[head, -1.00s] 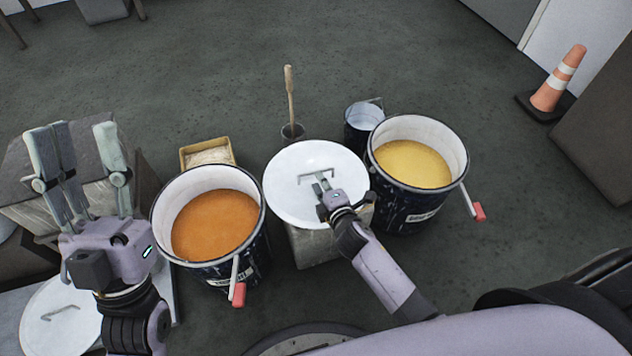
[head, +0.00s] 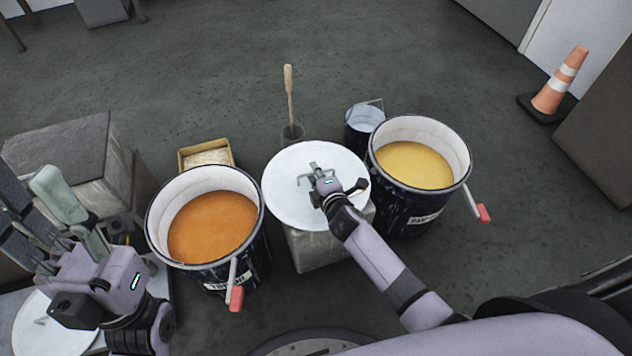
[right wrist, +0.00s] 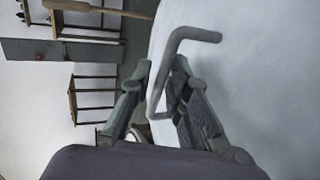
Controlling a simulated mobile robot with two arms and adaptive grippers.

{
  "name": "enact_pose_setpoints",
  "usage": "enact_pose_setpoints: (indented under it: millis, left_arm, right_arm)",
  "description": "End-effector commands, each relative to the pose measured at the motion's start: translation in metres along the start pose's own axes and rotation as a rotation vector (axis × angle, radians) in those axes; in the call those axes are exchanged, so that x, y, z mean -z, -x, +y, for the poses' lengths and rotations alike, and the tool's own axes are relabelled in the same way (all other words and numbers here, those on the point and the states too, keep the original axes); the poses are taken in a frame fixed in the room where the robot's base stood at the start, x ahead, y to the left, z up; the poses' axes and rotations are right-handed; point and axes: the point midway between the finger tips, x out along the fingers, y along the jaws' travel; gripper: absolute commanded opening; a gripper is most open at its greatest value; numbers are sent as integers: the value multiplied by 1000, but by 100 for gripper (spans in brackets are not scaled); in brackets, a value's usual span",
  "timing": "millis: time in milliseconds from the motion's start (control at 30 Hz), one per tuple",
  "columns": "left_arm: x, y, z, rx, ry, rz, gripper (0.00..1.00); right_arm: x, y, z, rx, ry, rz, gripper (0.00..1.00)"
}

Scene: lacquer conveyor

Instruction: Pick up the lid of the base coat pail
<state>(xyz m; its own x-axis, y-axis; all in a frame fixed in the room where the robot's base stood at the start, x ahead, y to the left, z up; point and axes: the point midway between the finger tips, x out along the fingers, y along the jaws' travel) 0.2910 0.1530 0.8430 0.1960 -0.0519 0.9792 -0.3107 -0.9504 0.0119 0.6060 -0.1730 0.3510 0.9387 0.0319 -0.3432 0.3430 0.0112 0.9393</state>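A white round lid (head: 290,208) with a bent-rod handle (right wrist: 185,36) lies on a grey block (head: 318,250) between two open pails. My right gripper (head: 312,172) is down at the lid's middle. In the right wrist view its fingers (right wrist: 163,68) stand apart with the handle between them; the lid fills the right side. The orange-filled pail (head: 154,225) stands left of the lid, the yellow-filled pail (head: 455,165) right; their labels are too small to read surely. My left gripper (head: 75,215) is open and empty at the far left, above a second white lid (head: 28,335).
A small bucket (head: 362,133), a holder with a wooden stick (head: 290,95) and a yellow box (head: 190,156) stand behind the pails. Red-tipped handles (head: 236,298) stick out from the pails. A traffic cone (head: 553,90) stands far right.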

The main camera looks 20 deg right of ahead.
Motion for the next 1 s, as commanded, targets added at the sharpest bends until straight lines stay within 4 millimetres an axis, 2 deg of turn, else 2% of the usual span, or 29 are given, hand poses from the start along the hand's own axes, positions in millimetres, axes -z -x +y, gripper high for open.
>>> enact_pose_setpoints:
  millis: [233,1000]
  left_arm:
    - [0,0,0,0,0,-1,40]
    - [-3,-3,-1,1,-3,-18,40]
  right_arm:
    - [0,0,0,0,0,0,0]
    - [0,1,3,0,2,0,0]
